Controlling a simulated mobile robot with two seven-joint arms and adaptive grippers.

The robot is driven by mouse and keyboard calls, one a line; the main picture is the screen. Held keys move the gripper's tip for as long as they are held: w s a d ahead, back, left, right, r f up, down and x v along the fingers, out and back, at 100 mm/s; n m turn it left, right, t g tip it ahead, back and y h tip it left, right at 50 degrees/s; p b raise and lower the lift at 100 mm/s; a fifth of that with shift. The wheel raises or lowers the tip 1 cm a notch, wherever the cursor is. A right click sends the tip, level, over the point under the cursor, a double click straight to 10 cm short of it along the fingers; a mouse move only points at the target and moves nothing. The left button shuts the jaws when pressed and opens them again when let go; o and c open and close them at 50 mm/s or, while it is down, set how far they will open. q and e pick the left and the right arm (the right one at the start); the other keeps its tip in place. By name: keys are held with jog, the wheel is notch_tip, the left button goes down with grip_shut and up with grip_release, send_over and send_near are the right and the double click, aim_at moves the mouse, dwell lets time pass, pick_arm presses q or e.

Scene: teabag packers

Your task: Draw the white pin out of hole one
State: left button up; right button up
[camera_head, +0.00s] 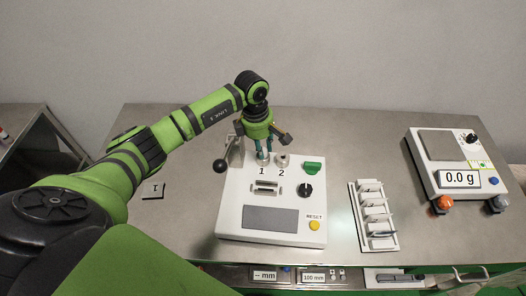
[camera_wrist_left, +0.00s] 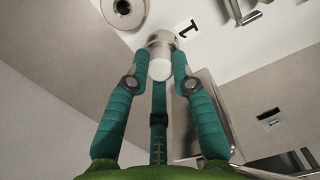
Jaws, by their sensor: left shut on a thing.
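The white pin (camera_wrist_left: 160,69) stands between the teal fingers of my left gripper (camera_wrist_left: 161,62) in the left wrist view. The gripper is shut on it. A metal collar (camera_wrist_left: 160,39) shows just beyond the pin, beside the label "1" (camera_wrist_left: 188,28). I cannot tell how deep the pin sits in hole one. In the head view my left gripper (camera_head: 264,149) points down over hole one on the white machine (camera_head: 230,205), and the fingers mostly hide the pin. Hole two (camera_head: 282,160) is just to the right, above the label "2". My right gripper is not in view.
A lever with a black ball (camera_head: 220,166) stands close left of the gripper. The machine also carries a green part (camera_head: 313,166), a black knob (camera_head: 306,190) and a yellow reset button (camera_head: 314,225). A white rack (camera_head: 392,242) and a scale reading 0.0 g (camera_head: 425,165) stand to the right.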

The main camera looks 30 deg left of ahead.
aim_at(266, 150)
pick_arm(q)
jog(key=shift+r+b, duration=0.3)
jog(key=shift+r, duration=0.15)
jog(key=r+b, duration=0.1)
jog(key=d+r+b, duration=0.1)
jog(key=r, duration=0.1)
jog(key=shift+w+r, duration=0.1)
jog(key=shift+r, duration=0.15)
jog(key=d+r+b, duration=0.4)
jog(key=d+r, duration=0.2)
jog(key=d, duration=0.4)
jog(key=shift+w+d+r, duration=0.3)
jog(key=shift+d, duration=0.1)
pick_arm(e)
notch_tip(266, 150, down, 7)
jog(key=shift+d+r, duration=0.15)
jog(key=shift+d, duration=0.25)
